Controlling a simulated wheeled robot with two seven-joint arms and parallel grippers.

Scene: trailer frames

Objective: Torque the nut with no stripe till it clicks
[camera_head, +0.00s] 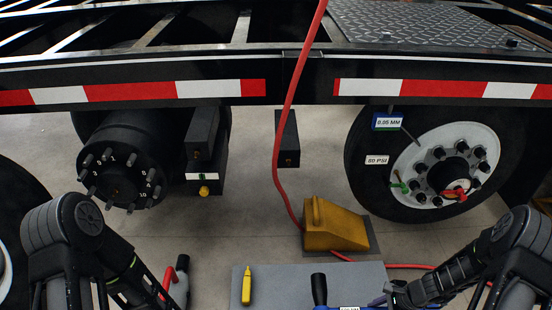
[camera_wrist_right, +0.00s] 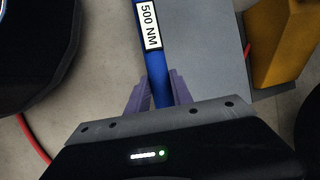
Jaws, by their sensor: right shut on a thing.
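The wheel (camera_head: 487,147) at the right has a white rim with a ring of dark nuts (camera_head: 438,153). Stripes on individual nuts are too small to tell. My right gripper (camera_wrist_right: 159,88) is shut on a blue bar, the torque wrench (camera_wrist_right: 151,55), with a white "500 NM" label; purple fingers are on both sides of it. In the head view the blue wrench (camera_head: 345,308) shows only at the bottom edge, over the grey mat. My left arm comes in at the lower left; its gripper is out of view.
A yellow wheel chock (camera_head: 335,228) stands by the wheel. A red hose (camera_head: 286,130) hangs in front of the frame. The grey mat (camera_head: 240,292) holds a yellow marker (camera_head: 247,285); a black handle (camera_head: 319,288) shows there. A bare studded hub (camera_head: 118,178) is at left.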

